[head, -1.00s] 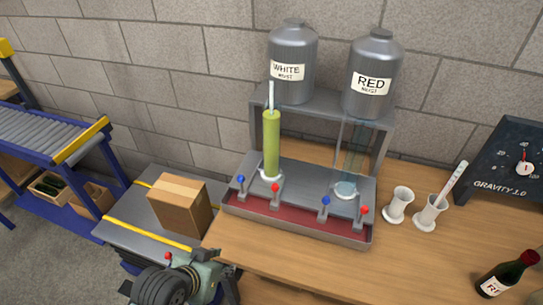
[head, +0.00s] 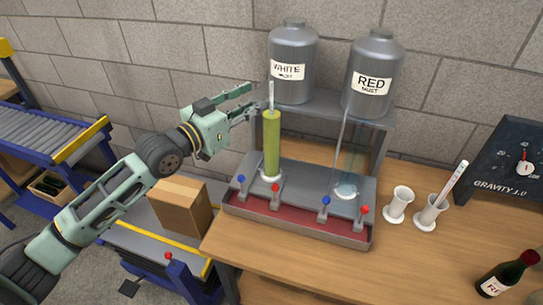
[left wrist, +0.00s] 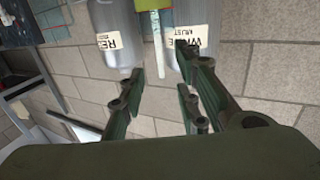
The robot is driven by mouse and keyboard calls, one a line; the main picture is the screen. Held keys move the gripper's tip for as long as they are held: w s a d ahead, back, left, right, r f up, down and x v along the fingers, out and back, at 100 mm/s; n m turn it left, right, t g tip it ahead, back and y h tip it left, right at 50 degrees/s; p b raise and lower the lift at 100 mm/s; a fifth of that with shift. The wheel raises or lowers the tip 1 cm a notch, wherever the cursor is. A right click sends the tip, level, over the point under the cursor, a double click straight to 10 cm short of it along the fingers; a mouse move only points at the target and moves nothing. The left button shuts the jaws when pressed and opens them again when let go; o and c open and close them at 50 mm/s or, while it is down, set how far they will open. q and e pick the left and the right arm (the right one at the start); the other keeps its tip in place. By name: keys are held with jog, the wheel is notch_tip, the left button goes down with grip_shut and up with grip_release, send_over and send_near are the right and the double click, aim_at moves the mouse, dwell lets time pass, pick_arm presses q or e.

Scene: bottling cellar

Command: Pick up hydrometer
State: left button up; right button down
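A thin white hydrometer (head: 271,94) stands upright out of the tall cylinder of yellow-green liquid (head: 271,145), under the white must tank (head: 291,60). Its lower part is hidden in the liquid. My left gripper (head: 252,101) is open and empty, its fingertips just left of the hydrometer's stem. In the left wrist view, the hydrometer (left wrist: 158,45) shows in the gap between the spread fingers (left wrist: 160,88), with no visible contact. A second hydrometer-like stick (head: 453,182) leans in a white holder (head: 430,213) at the right. My right gripper is out of view.
A clear cylinder (head: 345,190) stands under the red must tank (head: 370,80). Blue and red levers line the stand's front. An empty white cup (head: 398,204), a gauge board (head: 508,165) and a bottle (head: 508,274) are at the right. A cardboard box (head: 180,205) is below my left arm.

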aim_at(272, 90)
pick_arm(q)
jog(key=p+x, duration=0.3)
jog(key=x, duration=0.5)
jog(key=shift+r, duration=0.15)
jog(key=shift+c, duration=0.5)
grip_shut()
